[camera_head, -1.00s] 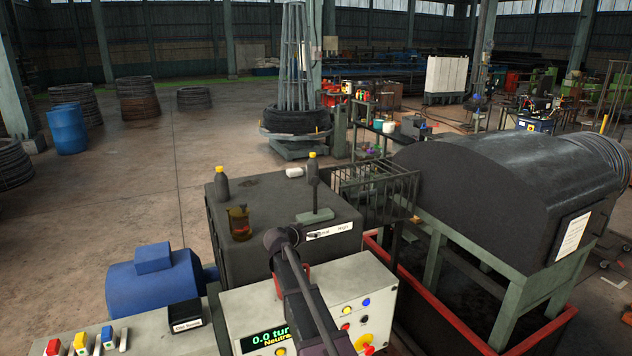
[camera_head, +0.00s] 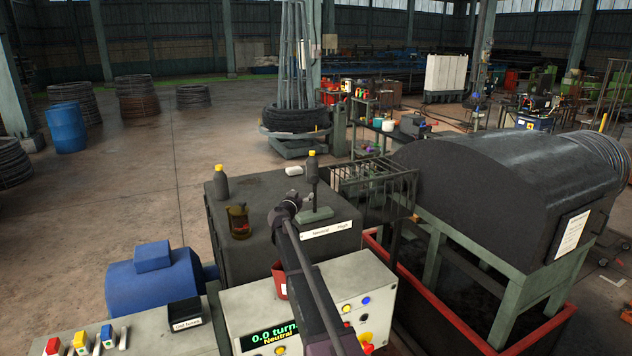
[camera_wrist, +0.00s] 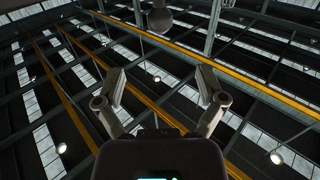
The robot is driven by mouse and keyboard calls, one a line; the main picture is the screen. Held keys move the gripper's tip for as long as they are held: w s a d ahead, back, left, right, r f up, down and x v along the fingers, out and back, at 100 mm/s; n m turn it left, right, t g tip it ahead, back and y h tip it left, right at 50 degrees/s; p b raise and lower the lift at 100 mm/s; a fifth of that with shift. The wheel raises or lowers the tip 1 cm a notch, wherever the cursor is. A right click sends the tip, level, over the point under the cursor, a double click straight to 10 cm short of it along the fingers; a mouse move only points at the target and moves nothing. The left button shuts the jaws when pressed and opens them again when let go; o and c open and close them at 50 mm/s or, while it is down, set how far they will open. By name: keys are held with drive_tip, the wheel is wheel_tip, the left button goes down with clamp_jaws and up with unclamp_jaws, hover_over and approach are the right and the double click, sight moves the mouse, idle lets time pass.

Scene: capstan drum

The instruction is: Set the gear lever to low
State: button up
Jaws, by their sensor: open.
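The gear lever (camera_head: 314,190) stands nearly upright on a grey-green base plate on the dark gearbox (camera_head: 238,262), in the head view. A white label strip below it reads Neutral and High; its left end is partly hidden by my arm. The panel display (camera_head: 270,336) reads 0.0 turns and Neutral. My gripper (camera_head: 293,199) is just left of the lever, and its fingers are small and unclear there. In the wrist view my gripper (camera_wrist: 162,75) is open, with nothing between its fingers. A dark round shape (camera_wrist: 160,18) shows beyond them; I cannot tell if it is the lever's knob.
Bottles with yellow caps (camera_head: 221,184), an amber jug (camera_head: 238,222) and a white item (camera_head: 293,170) sit on the gearbox. A blue motor (camera_head: 155,283) is at left. A black drum (camera_head: 490,190) and cage (camera_head: 375,185) stand at right.

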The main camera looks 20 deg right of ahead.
sight(313, 182)
drive_tip(key=shift+w+d, duration=0.1)
drive_tip(key=x, duration=1.3)
drive_tip(key=shift+w+d, duration=0.15)
drive_tip(key=shift+d, duration=0.05)
